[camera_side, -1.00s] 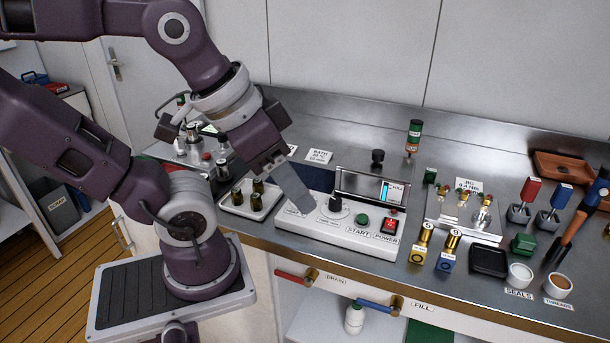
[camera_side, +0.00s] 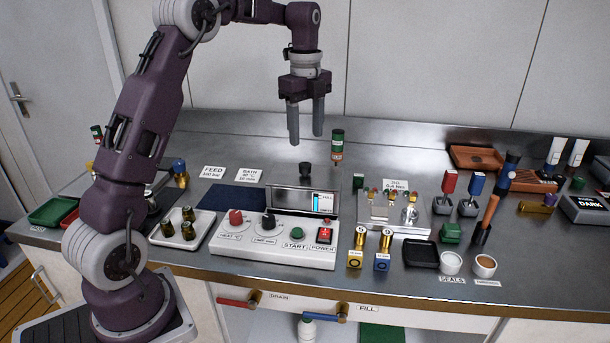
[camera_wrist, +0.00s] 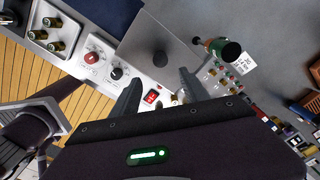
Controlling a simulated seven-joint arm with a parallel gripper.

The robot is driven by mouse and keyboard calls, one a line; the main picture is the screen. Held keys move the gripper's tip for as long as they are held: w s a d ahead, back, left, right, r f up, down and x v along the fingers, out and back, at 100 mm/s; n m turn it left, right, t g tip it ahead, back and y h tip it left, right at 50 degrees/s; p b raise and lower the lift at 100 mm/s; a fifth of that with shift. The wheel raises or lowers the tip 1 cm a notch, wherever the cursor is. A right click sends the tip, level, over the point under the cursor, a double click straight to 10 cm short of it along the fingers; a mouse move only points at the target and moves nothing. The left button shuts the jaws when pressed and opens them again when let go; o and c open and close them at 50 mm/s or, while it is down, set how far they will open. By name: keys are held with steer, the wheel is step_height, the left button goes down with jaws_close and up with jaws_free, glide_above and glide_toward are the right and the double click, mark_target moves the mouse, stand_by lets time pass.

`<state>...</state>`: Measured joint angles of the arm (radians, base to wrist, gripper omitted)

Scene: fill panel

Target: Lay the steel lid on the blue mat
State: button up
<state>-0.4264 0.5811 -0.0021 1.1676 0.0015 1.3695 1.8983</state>
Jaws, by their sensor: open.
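The steel lid (camera_side: 287,182) is a flat grey square plate with a black knob (camera_side: 305,169), lying over the tank behind the control panel. The wrist view shows the lid (camera_wrist: 145,38) from above with its knob (camera_wrist: 160,59) near the middle. The blue mat (camera_side: 238,198) lies flat on the bench to the left of the lid. It shows partly at the top of the wrist view (camera_wrist: 105,14), with nothing on it. My gripper (camera_side: 306,137) is open, pointing down above the knob, apart from it and empty. Its fingers (camera_wrist: 158,82) also show in the wrist view.
The white control panel (camera_side: 270,250) with knobs and buttons stands in front of the lid. A white tray of small dark parts (camera_side: 199,242) is at left. A valve block (camera_side: 385,220) is further right.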

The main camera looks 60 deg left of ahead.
mark_target(305, 165)
steer(key=shift+w+a+f+m, duration=0.3)
steer(key=shift+a+f, duration=0.1)
steer(key=shift+f, duration=0.25)
steer(key=shift+w+a+f+m, duration=0.15)
steer(key=shift+a+f+m, duration=0.2)
steer(key=shift+f, duration=0.25)
steer(key=f, duration=0.6)
steer(key=shift+s+d+f, duration=0.15)
steer(key=shift+s+d, duration=0.1)
jaws_close()
